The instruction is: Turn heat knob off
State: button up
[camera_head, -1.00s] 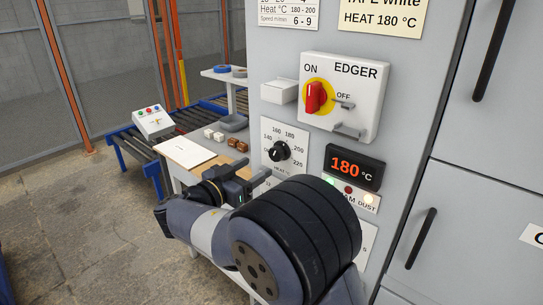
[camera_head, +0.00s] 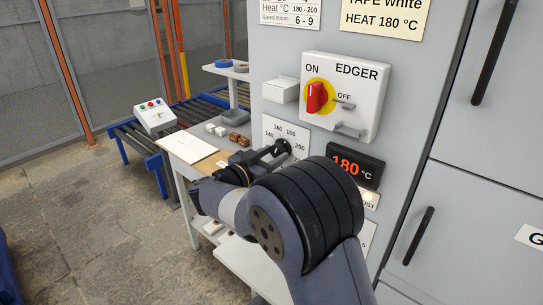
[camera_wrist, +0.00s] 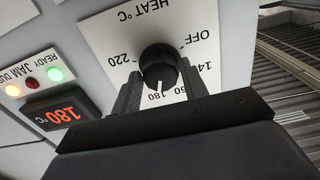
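The black heat knob (camera_wrist: 160,66) sits on a white dial plate (camera_wrist: 112,42) marked HEAT °C, with OFF and temperature numbers; this view shows it upside down. The knob's white mark points at about 180. My gripper (camera_wrist: 160,85) has its two fingers apart, one on each side of the knob. I cannot tell whether either finger touches it. In the head view the fingers reach the knob (camera_head: 283,146) from the lower left, and my arm covers the lower part of the dial plate (camera_head: 270,128).
A red EDGER switch (camera_head: 316,97) stands above the dial, pointing to ON. A display (camera_head: 354,167) at its right reads 180 °C. Cabinet handles (camera_head: 420,238) are at the right.

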jog(key=c, duration=0.6)
